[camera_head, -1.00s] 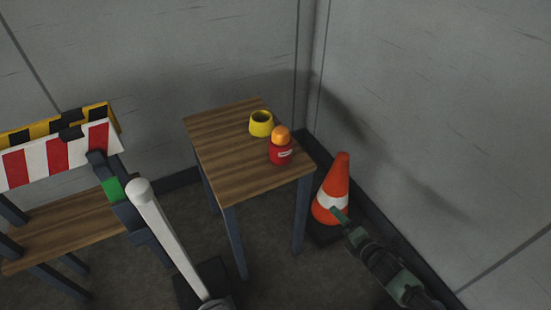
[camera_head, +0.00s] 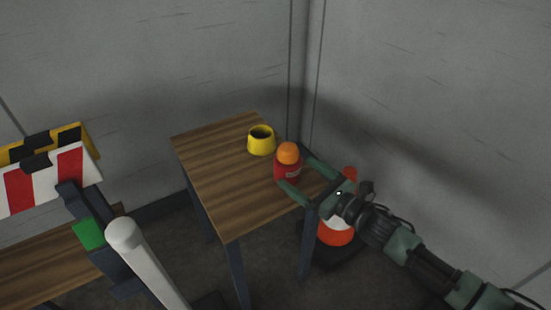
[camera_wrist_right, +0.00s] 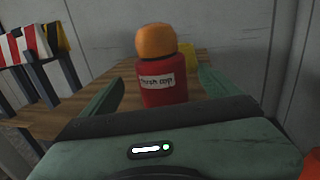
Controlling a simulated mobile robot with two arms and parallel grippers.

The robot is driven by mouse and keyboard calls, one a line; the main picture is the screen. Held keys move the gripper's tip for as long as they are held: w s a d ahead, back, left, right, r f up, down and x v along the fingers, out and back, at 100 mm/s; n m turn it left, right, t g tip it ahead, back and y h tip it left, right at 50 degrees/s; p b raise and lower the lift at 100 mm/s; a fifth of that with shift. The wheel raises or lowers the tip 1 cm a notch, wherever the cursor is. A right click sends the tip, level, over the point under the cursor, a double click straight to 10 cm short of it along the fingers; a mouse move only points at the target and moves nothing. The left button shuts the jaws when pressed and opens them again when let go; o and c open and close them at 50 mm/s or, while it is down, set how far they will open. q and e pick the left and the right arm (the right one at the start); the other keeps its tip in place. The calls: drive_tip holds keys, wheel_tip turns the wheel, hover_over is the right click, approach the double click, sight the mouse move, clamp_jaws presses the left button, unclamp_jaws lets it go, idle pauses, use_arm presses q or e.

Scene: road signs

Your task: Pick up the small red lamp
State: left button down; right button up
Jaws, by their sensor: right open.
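The small red lamp (camera_head: 288,170) has a red body with a white label and an orange dome. It stands upright near the right edge of the wooden table (camera_head: 215,170). My right gripper (camera_head: 300,177) is open at the table's right edge, with its fingers reaching to either side of the lamp. In the right wrist view the lamp (camera_wrist_right: 163,85) stands between the two spread fingers, with visible gaps on both sides. My left gripper is not seen in the head view.
A yellow cup-like object (camera_head: 261,141) stands just behind the lamp on the table. An orange and white cone (camera_head: 336,231) is on the floor under my right arm. A striped barrier (camera_head: 45,180) stands at the left. The table's left part is clear.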

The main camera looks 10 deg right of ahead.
drive_tip(key=x, duration=0.2)
drive_tip(key=shift+w+a, duration=0.15)
drive_tip(key=shift+w, duration=0.2)
drive_tip(key=shift+b+x, duration=0.3)
drive_tip(key=shift+x, duration=2.45)
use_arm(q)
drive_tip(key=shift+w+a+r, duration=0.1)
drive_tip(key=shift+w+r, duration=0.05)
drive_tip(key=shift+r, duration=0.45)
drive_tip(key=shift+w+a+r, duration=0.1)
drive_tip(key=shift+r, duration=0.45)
use_arm(e)
drive_tip(key=shift+f, duration=0.1)
drive_tip(key=c, duration=1.8)
